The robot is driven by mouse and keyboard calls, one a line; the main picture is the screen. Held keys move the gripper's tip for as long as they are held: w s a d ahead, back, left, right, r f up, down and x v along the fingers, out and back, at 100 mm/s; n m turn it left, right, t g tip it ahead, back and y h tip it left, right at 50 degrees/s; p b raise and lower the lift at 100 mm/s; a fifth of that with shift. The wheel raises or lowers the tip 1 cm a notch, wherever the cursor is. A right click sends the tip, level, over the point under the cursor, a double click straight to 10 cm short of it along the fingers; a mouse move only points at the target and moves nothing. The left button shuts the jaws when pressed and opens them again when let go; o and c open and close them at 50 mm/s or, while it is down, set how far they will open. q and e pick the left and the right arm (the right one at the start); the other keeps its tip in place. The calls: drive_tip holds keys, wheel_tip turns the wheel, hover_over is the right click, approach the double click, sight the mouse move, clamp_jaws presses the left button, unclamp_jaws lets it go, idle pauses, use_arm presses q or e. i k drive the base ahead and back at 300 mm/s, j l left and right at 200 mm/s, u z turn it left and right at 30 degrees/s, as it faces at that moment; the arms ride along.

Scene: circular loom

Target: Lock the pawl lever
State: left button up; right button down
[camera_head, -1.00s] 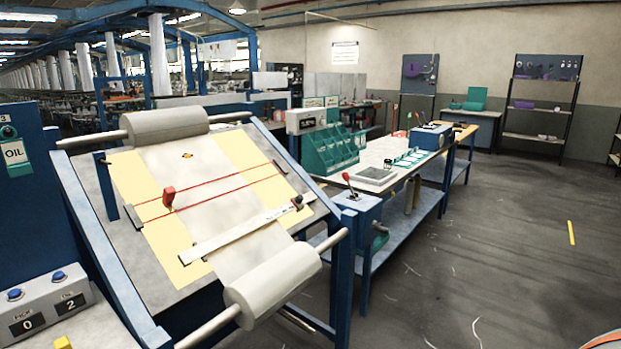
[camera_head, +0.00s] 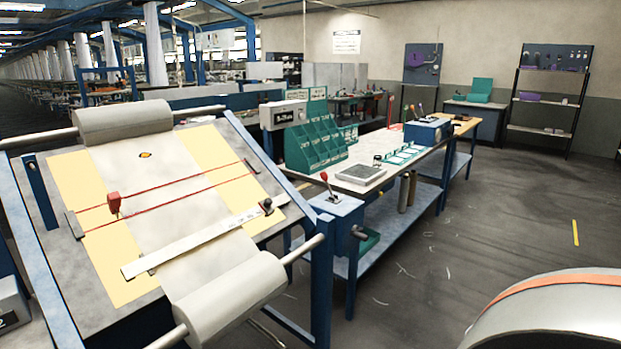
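A small lever with a red knob (camera_head: 324,177) stands up from a blue box (camera_head: 336,203) at the near end of the long workbench. A second small lever (camera_head: 419,109) rises from another blue box (camera_head: 428,131) farther along the bench. I cannot tell from this view which one is the pawl lever, or whether either is locked. Neither of my grippers is in view.
A tilted board with cloth rollers (camera_head: 123,119) and red cords fills the left, close to the near blue box. Green bins (camera_head: 313,147) and a grey tray (camera_head: 360,174) sit on the workbench (camera_head: 392,180). The floor (camera_head: 480,220) right of the bench is mostly clear.

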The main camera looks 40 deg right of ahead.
sight(324, 176)
drive_tip(key=l+u, duration=0.2)
drive_tip(key=l, duration=1.6)
drive_tip(key=k+l, duration=0.1)
drive_tip(key=l, duration=0.8)
